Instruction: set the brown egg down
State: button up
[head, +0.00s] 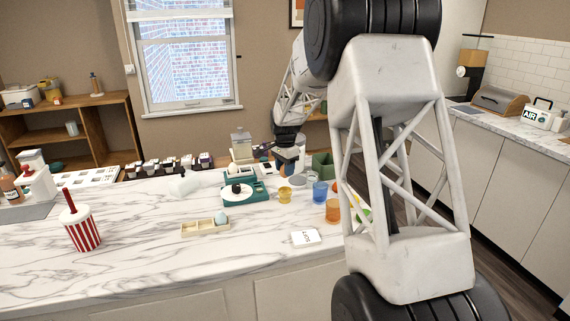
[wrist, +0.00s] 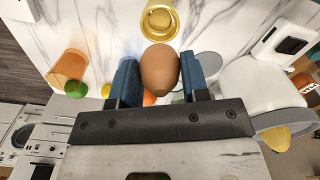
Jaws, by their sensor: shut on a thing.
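The brown egg (wrist: 160,66) sits between the two blue fingers of my gripper (wrist: 160,77) in the wrist view. The gripper is shut on it, one finger touching each side. A yellow cup (wrist: 158,21) shows just beyond the egg in that view, with marble counter around it. In the head view my gripper (head: 272,150) is over the far part of the counter, behind the yellow cup (head: 285,195). The egg cannot be made out there. A small wooden tray (head: 205,228) with a pale bluish egg (head: 220,217) at its right end lies nearer on the counter.
A blue cup (head: 320,192) and an orange cup (head: 333,211) stand right of the yellow cup. A teal scale-like item (head: 258,193) is to its left. A white card (head: 306,237) and a striped cup (head: 82,235) are nearer. The front counter is mostly clear.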

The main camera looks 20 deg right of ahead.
jog(key=shift+f, duration=3.2)
jog(key=o, duration=1)
jog(key=shift+r, duration=0.1)
jog(key=shift+r, duration=3.35)
jog(key=shift+s+r, duration=0.1)
jog(key=shift+s, duration=0.05)
